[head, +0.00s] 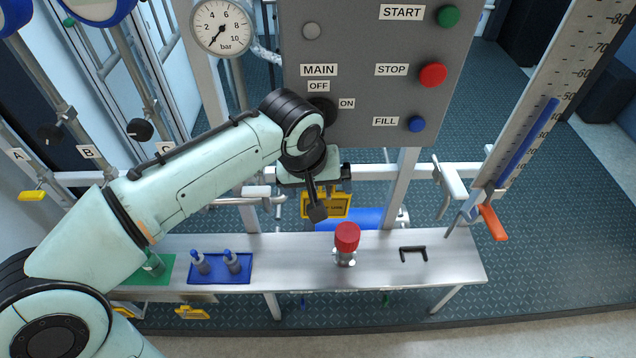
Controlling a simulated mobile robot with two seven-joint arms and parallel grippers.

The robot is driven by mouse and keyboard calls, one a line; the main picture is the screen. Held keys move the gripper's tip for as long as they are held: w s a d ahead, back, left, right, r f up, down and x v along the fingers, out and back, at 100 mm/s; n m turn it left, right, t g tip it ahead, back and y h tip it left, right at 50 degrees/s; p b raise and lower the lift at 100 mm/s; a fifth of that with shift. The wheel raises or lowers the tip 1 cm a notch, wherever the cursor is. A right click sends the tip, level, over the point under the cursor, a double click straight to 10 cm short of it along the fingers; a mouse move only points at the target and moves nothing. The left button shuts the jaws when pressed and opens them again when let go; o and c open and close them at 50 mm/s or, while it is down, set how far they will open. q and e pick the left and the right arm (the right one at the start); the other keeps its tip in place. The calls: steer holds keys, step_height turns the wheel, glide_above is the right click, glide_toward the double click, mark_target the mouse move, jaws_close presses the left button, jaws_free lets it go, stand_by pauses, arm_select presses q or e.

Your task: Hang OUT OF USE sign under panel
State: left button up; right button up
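The grey control panel (350,45) fills the top middle, with START, STOP, FILL and MAIN labels. A yellow sign (340,208) with dark lettering, too small to read fully, is upright below the panel's lower edge. My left gripper (318,205) is just below the panel, in front of the sign, and its dark finger covers part of it. I cannot tell whether the fingers grip the sign, or whether it hangs on anything; its top is hidden by the gripper. My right gripper is not in view.
A metal bench (290,262) below carries a red-capped valve (347,238), a black handle (413,253) and a blue tray (220,275) with bottles. A white rail runs behind the gripper. A scale column (560,80) with an orange lever (493,222) stands right.

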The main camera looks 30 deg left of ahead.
arm_select(q)
steer(key=p+v, duration=0.2)
steer(key=v, duration=1.1)
steer(key=shift+r, duration=0.15)
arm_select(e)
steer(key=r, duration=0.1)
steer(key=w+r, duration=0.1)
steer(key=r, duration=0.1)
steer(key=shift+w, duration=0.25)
arm_select(q)
steer(key=shift+s, duration=0.15)
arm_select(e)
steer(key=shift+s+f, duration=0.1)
